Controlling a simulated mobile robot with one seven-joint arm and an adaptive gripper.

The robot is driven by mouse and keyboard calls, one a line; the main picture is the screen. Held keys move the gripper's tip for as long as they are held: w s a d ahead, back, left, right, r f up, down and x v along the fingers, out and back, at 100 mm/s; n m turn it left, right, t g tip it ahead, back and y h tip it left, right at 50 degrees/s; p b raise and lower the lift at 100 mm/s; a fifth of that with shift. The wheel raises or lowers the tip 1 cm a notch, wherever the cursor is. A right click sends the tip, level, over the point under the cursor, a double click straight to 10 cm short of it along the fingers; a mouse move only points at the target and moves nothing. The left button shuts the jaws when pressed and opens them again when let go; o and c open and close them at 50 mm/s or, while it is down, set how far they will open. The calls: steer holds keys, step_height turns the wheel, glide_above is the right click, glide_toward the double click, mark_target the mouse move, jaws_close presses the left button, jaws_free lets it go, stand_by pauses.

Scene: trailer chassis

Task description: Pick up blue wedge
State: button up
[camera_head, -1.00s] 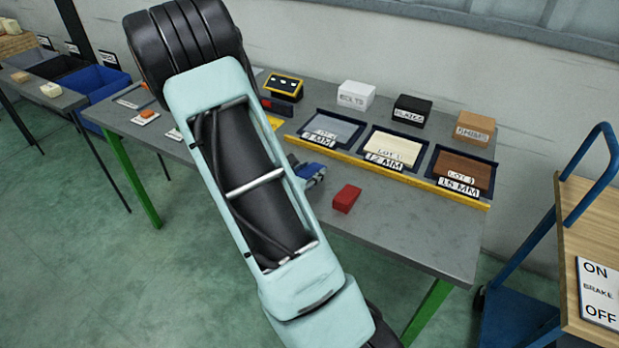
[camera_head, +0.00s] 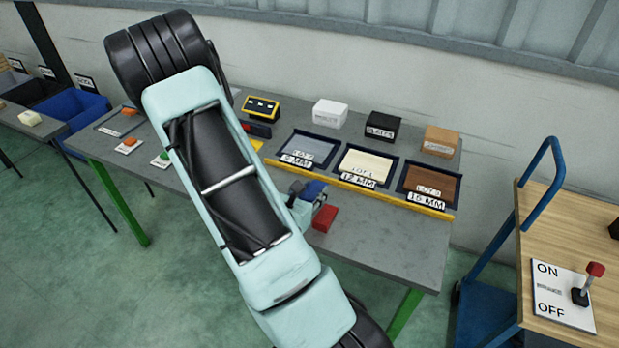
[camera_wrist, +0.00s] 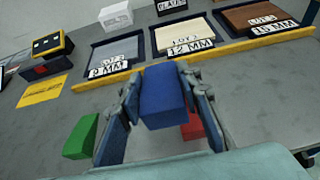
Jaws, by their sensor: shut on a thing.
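The blue wedge (camera_wrist: 163,92) is between the two fingers of my gripper (camera_wrist: 160,108) in the wrist view, with a finger against each side. My gripper is shut on it and holds it over the grey table, in front of the yellow strip. In the head view the blue wedge (camera_head: 314,190) shows at my gripper (camera_head: 306,200), partly hidden by it, just above and left of a red block (camera_head: 324,218). In the wrist view the red block (camera_wrist: 192,126) is partly hidden behind the right finger.
A green block (camera_wrist: 81,137) lies left of my gripper. Trays marked 9 MM (camera_head: 286,152), 12 MM (camera_head: 341,176) and 15 MM (camera_head: 406,200) stand behind the yellow strip (camera_head: 350,195). A trolley with a brake lever (camera_head: 590,280) stands at the right. The table's front right is clear.

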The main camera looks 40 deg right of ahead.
steer(key=s+r+p, duration=0.1)
steer(key=p, duration=0.2)
steer(key=shift+s+p, duration=0.1)
steer(key=shift+p, duration=0.25)
steer(key=s+p, duration=0.2)
steer(key=s+r+p, duration=0.1)
steer(key=s+p, duration=0.1)
steer(key=shift+s+d+r, duration=0.1)
steer(key=shift+d, duration=0.1)
